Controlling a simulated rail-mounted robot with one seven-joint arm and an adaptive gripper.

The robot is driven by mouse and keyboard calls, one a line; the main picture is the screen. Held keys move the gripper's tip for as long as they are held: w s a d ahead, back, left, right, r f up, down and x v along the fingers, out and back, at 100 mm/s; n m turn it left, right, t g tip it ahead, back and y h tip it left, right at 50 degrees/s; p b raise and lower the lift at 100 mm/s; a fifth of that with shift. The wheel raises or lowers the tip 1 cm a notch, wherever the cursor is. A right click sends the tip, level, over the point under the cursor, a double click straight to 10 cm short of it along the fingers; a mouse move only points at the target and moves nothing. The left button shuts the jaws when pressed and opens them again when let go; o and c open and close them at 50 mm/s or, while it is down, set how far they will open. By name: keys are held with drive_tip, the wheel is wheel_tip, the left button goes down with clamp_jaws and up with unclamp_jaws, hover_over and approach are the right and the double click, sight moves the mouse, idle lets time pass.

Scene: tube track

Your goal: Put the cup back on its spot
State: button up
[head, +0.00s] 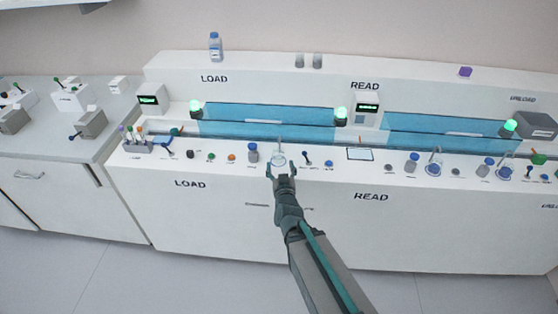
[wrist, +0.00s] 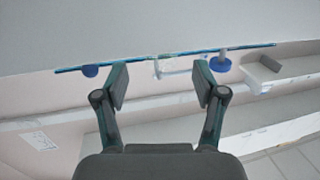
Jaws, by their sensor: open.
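A small clear vessel (head: 278,157), which looks like the cup, stands on the white bench ledge in front of the left blue panel. A thin rod seems to rise from it. My gripper (head: 281,168) is open just in front of it, with the fingers spread to either side of its near edge. In the wrist view my gripper (wrist: 159,82) is open, with faint pale, clear edges beyond the fingertips. I cannot tell whether the fingers touch the vessel. No marked spot for the cup can be made out for certain.
A blue-capped jar (head: 253,152) stands close left of my gripper, and a dark-topped stick (head: 306,158) close right. A white framed square (head: 360,153) lies further right. Glass flasks (head: 433,169) and more jars crowd the right ledge. The floor in front is clear.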

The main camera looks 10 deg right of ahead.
drive_tip(key=s+p, duration=0.5)
drive_tip(key=p, duration=0.3)
drive_tip(key=s+a+f+n+g+y, duration=0.1)
drive_tip(key=s+f+g, duration=0.5)
drive_tip(key=s+f, duration=0.45)
drive_tip(key=s+a+f+n+g+y, duration=0.15)
drive_tip(key=s+f+g, duration=0.5)
drive_tip(key=f, duration=0.65)
drive_tip(key=s+d+f+g, duration=0.1)
drive_tip(key=s+g, duration=0.5)
drive_tip(key=s, duration=0.7)
drive_tip(key=s+d+f+m+g, duration=0.1)
drive_tip(key=s+g, duration=0.4)
drive_tip(key=s, duration=0.8)
drive_tip(key=shift+s+d+f+g+h, duration=0.25)
drive_tip(key=shift+d+f+g+h, duration=0.1)
drive_tip(key=shift+d+f, duration=0.25)
